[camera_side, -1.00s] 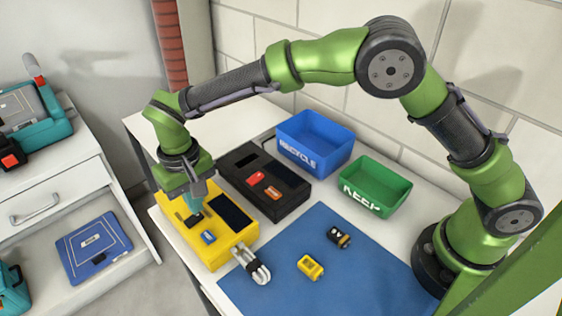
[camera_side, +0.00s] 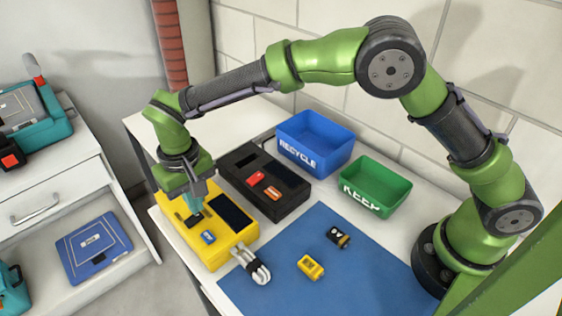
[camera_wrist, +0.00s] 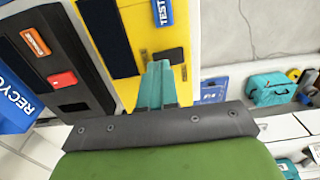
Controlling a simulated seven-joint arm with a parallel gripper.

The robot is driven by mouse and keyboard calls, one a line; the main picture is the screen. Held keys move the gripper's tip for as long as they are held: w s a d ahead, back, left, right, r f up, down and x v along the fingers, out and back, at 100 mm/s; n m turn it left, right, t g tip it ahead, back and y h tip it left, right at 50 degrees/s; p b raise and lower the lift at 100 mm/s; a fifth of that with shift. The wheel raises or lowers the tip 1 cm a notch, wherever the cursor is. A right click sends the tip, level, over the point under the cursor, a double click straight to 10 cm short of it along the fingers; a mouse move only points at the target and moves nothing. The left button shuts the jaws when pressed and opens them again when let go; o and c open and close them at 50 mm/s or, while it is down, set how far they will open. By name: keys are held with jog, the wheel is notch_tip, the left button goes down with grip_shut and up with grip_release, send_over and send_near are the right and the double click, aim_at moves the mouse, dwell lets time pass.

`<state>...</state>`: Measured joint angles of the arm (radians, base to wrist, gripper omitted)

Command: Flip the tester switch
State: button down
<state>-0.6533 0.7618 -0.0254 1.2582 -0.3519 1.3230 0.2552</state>
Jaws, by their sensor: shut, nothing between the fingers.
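The yellow tester (camera_side: 188,233) stands at the left end of the white table, with a dark screen panel (camera_side: 232,210) and a blue label (camera_side: 208,237) on its top. A small dark switch plate (camera_side: 194,220) sits on the same top face. My gripper (camera_side: 193,209) is shut and empty, pointing down at the tester's top beside the switch plate. In the wrist view the teal fingers (camera_wrist: 158,88) are together over the yellow tester (camera_wrist: 125,92), beside the dark plate (camera_wrist: 167,56). Whether the fingertips touch the switch is hidden.
A black box (camera_side: 240,160) with red and orange parts stands behind the tester. A blue recycle bin (camera_side: 316,145) and green keep bin (camera_side: 376,186) are at the back. A yellow battery (camera_side: 310,267) and dark battery (camera_side: 338,238) lie on the blue mat (camera_side: 370,260).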

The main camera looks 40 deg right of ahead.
jog(key=shift+f, duration=1.05)
dwell(0.7)
jog(key=shift+r, duration=3.55)
jog(key=shift+w, duration=0.1)
